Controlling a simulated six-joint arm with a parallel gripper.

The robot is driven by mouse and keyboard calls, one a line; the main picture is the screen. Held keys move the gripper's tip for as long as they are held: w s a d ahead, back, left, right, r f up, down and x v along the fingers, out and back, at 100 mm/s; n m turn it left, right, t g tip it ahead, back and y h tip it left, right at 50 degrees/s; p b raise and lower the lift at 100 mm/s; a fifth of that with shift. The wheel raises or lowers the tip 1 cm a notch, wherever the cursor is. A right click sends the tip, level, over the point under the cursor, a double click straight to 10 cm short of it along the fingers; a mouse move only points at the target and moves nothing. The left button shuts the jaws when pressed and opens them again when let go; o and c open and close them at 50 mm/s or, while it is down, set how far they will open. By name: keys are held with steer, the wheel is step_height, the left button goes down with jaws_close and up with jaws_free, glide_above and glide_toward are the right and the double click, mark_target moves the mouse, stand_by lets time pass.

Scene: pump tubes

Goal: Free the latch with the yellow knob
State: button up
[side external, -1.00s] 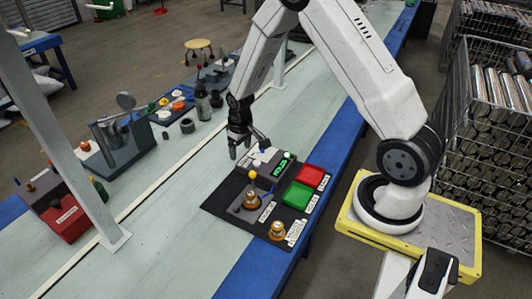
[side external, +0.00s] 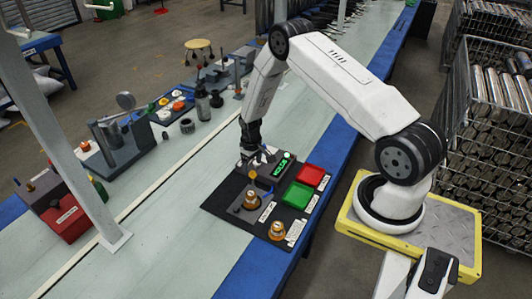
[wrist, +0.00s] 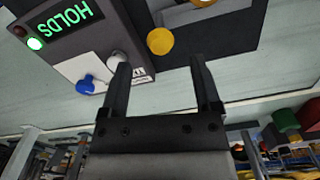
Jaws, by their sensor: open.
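The yellow knob (wrist: 160,41) shows as a round yellow disc in the wrist view, just past my fingertips and between their lines. In the side external view a small yellow spot (side external: 252,174), likely the same knob, sits below my gripper. My gripper (wrist: 162,70) is open and empty, with a clear gap between the fingers. In the side external view it (side external: 251,154) hangs low over the back of the black board. The latch itself cannot be made out clearly.
A grey box with a green "HOLDS" display (wrist: 75,28) carries a blue knob (wrist: 86,84) and a grey knob near my left finger. Red (side external: 312,175) and green (side external: 298,196) trays lie right. Brass-coloured fittings (side external: 277,230) stand on the board (side external: 225,208).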

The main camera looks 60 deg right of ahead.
mark_target(253, 173)
steer(key=shift+f, duration=3.85)
steer(key=shift+c, duration=0.2)
jaws_close()
